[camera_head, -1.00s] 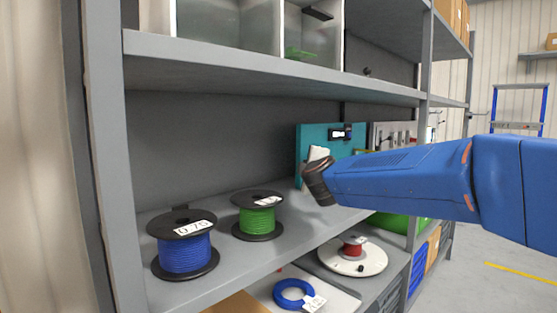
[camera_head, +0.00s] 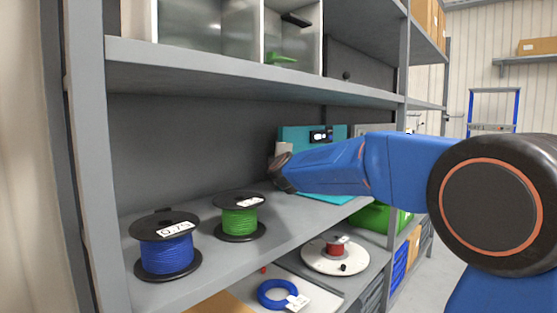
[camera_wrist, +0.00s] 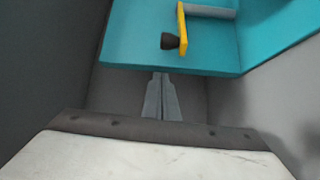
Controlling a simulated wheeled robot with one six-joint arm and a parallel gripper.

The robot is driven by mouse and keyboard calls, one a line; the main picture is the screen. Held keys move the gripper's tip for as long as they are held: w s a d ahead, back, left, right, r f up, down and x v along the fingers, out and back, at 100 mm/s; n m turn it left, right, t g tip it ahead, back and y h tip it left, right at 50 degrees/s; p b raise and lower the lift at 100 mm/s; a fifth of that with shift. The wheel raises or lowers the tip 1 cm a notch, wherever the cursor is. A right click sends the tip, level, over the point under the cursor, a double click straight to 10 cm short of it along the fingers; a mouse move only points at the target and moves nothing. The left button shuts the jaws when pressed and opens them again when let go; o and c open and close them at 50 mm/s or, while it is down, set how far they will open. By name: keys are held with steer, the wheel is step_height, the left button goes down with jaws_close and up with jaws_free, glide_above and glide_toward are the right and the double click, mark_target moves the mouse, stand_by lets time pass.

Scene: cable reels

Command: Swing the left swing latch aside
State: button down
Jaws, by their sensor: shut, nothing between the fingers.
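A teal case (camera_head: 292,134) stands on the middle shelf, partly hidden behind my arm. In the wrist view its teal surface (camera_wrist: 125,45) fills the top. A yellow swing latch (camera_wrist: 181,22) with a dark knob (camera_wrist: 170,41) sits on it, beside a grey bar (camera_wrist: 208,11). Whether this is the left latch I cannot tell. My gripper (camera_wrist: 160,78) is shut and empty, its tips just below the teal edge and apart from the knob. In the head view the fingers are not clearly visible.
A blue cable reel (camera_head: 166,250) and a green cable reel (camera_head: 240,218) stand on the same shelf to the left. A red reel on a white disc (camera_head: 318,262) and a blue coil (camera_head: 278,296) lie below. The upper shelf (camera_head: 220,75) runs above my arm.

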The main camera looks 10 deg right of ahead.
steer(key=shift+s+d, duration=0.5)
steer(key=shift+d, duration=0.4)
steer(key=shift+s+d, duration=0.45)
steer(key=shift+d, duration=0.4)
steer(key=shift+s+d, duration=0.6)
steer(key=shift+d, duration=0.25)
